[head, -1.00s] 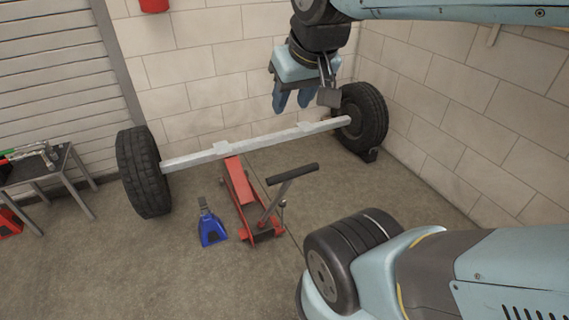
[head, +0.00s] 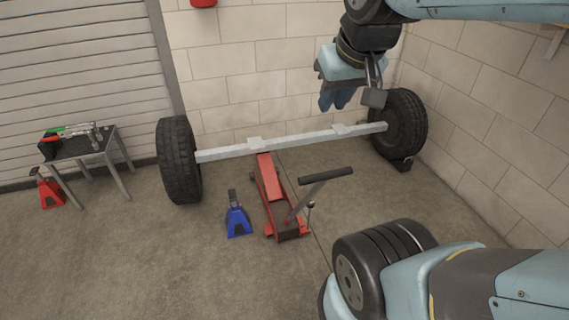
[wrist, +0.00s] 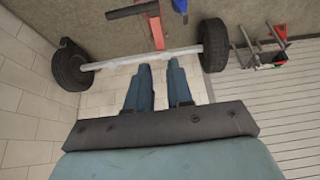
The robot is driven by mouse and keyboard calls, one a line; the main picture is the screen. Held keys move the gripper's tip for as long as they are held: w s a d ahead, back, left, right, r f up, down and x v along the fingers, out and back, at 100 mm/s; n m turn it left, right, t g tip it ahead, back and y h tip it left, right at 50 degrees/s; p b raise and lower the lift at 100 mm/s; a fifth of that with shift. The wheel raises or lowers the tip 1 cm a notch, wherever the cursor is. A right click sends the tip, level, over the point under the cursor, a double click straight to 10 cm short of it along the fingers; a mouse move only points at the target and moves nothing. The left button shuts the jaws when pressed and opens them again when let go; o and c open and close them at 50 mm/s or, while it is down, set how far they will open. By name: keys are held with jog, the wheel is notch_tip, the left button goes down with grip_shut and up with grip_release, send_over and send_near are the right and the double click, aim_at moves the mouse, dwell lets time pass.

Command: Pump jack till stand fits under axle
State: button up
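The red floor jack (head: 270,182) stands on the floor with its front end under the pale axle beam (head: 300,141); I cannot tell whether it touches. Its dark T-shaped handle (head: 326,175) tilts up to the right, and also shows in the wrist view (wrist: 132,10). The blue jack stand (head: 237,221) stands on the floor left of the jack, in front of the axle. My gripper (head: 337,98) is in the air above the axle's right half, away from the jack handle. In the wrist view its two fingers (wrist: 159,68) are apart with nothing between them.
Black tyres stand at the axle's left end (head: 179,160) and right end (head: 400,122). A small table (head: 85,147) with tools stands at the left, with a red stand (head: 49,190) beside it. Block walls close off the back and right. The floor at front left is clear.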

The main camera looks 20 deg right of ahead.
jog(key=shift+g, duration=0.9)
jog(key=w+f, duration=0.1)
jog(key=w, duration=0.4)
jog(key=w+d+f, duration=0.1)
jog(key=w, duration=0.1)
jog(key=shift+w+f, duration=0.2)
jog(key=shift+f, duration=0.1)
grip_shut()
jog(key=w+d+f+g, duration=0.2)
jog(key=w+f, duration=0.7)
jog(key=f, duration=0.2)
jog(key=w+d+f+g, duration=0.2)
jog(key=w+f+g, duration=0.1)
jog(key=w+f, duration=0.5)
jog(key=shift+w+d+f+h, duration=0.35)
jog(key=shift+d+f+h, duration=0.05)
jog(key=shift+f, duration=0.95)
